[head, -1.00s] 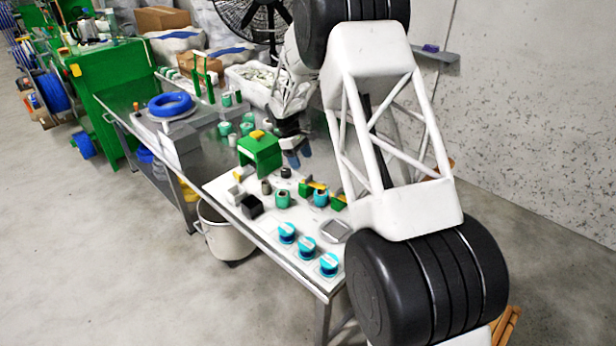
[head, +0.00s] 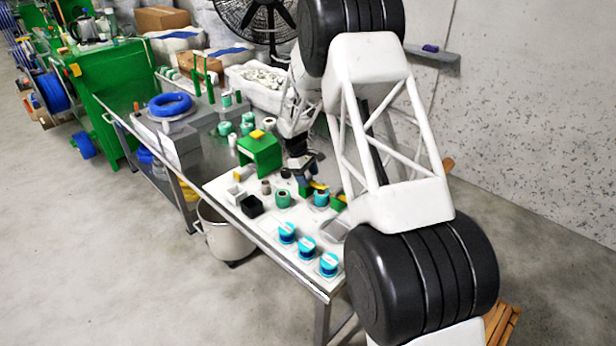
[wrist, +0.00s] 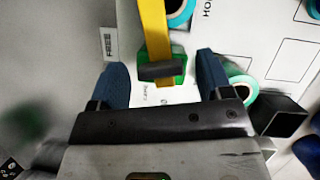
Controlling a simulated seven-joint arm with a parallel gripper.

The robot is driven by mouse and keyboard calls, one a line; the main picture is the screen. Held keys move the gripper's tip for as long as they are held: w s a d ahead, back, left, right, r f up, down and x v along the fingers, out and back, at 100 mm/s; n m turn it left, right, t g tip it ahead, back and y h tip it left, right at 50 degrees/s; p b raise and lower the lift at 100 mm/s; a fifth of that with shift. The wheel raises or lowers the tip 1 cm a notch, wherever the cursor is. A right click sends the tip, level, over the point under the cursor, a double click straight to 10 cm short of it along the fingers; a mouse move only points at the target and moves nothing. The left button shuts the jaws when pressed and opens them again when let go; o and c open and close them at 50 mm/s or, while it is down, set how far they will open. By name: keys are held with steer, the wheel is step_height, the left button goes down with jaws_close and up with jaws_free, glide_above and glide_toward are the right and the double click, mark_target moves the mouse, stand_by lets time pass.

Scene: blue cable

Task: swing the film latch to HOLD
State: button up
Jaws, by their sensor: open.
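The film latch (wrist: 153,30) shows in the wrist view as a yellow bar running down from the top edge. A dark grey cylinder (wrist: 160,70) lies across it over a green block (wrist: 179,62). A FREE label (wrist: 108,43) is left of the bar; lettering starting "HO" (wrist: 207,9), cut off, is to its right. My gripper (wrist: 163,72) is open, its blue fingertips on either side of the bar and cylinder, with gaps visible on both sides. In the head view my gripper (head: 305,181) is low over the white board, beside the yellow bar (head: 318,186), partly hiding it.
Teal rolls (wrist: 241,88) and a dark square box (wrist: 281,117) stand close to the right finger.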

steer(key=c, duration=0.9)
steer(key=shift+m+g+y, duration=0.4)
steer(key=shift+m+g, duration=0.1)
steer(key=shift+m, duration=1)
steer(key=o, duration=0.9)
steer(key=v, duration=0.7)
steer(key=shift+r, duration=0.4)
